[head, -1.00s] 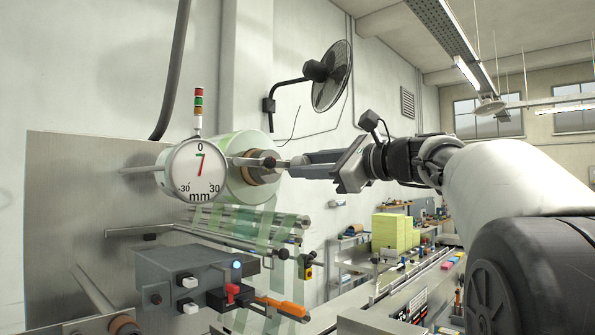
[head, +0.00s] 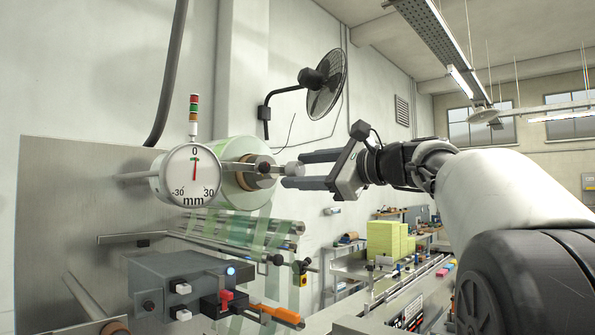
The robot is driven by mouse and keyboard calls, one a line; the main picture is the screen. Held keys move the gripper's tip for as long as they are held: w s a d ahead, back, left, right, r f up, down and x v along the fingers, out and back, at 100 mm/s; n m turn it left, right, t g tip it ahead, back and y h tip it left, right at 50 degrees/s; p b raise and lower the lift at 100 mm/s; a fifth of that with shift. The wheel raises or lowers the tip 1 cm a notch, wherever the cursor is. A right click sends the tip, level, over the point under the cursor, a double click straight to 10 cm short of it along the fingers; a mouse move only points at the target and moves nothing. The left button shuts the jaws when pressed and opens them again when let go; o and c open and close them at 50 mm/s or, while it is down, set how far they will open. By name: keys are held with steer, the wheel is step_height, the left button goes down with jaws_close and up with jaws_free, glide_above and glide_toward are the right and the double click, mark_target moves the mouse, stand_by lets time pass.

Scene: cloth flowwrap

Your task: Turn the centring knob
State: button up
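The centring knob (head: 294,168) is a small grey cylinder on the end of the shaft that comes out of the film reel's core. My gripper (head: 296,171) is open. In the head view its two fingers lie above and below the knob, with visible gaps, and their tips are around its outer end. Whether either finger touches it at depth I cannot tell. The round white dial (head: 180,178), marked -30, 0 and 30 mm, stands left of the reel. Its red needle points straight up at 0.
The pale green film reel (head: 236,150) sits behind the shaft, with film running down over rollers (head: 270,226). A grey control box (head: 180,278) with switches and an orange handle (head: 278,314) is below. A wall fan (head: 324,85) hangs above. The space right of the knob holds my arm.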

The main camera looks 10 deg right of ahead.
steer(key=b+v, duration=0.1)
steer(key=v, duration=1.6)
steer(key=shift+s+b, duration=0.15)
steer(key=shift+b, duration=0.15)
steer(key=shift+d+r, duration=0.1)
